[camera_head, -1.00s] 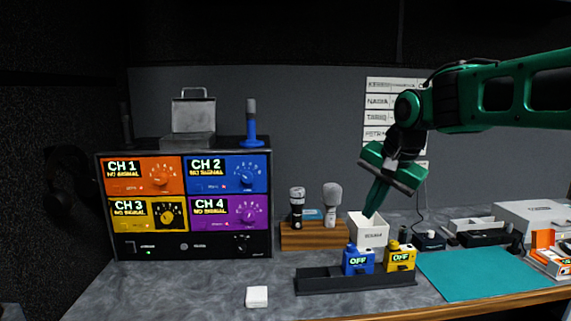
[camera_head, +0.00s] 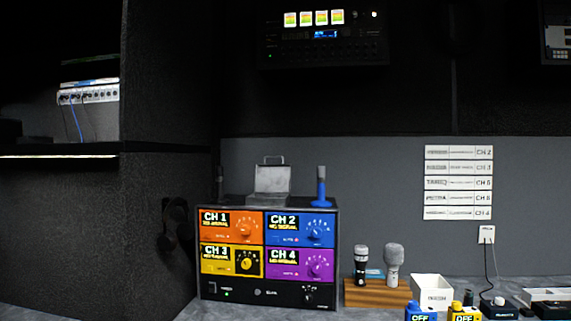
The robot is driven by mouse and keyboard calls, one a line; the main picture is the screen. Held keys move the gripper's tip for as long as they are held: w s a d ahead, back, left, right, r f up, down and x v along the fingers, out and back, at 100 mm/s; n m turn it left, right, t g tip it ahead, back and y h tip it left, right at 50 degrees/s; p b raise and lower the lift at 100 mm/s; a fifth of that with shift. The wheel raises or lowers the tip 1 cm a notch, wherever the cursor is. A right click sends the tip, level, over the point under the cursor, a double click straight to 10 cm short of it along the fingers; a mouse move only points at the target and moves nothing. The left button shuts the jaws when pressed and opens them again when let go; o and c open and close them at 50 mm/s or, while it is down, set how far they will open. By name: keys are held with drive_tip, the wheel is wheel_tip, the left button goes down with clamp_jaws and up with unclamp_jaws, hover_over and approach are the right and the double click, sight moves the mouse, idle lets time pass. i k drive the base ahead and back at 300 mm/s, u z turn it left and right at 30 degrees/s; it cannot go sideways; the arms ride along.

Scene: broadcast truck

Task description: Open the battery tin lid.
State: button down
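A grey metal tin (camera_head: 268,198) stands on top of the receiver rack, left of a blue antenna-like post. Its lid (camera_head: 272,178) is raised, standing upright at the back of the tin, with a small handle or latch at its top edge. The tin's inside is too small and dark to make out. I take this to be the battery tin, but no label on it is readable. My gripper is not in view now, so its state does not show.
The receiver rack (camera_head: 268,255) has orange, blue, yellow and purple panels. Right of it, two microphones stand in a wooden block (camera_head: 377,293), beside a white box (camera_head: 432,289). Blue (camera_head: 421,313) and yellow (camera_head: 464,313) packs sit at the bottom edge. Dark shelving fills the left.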

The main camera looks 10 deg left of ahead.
sight(269, 177)
drive_tip(key=u, duration=0.7)
drive_tip(key=i, duration=1.55)
drive_tip(key=z, duration=0.5)
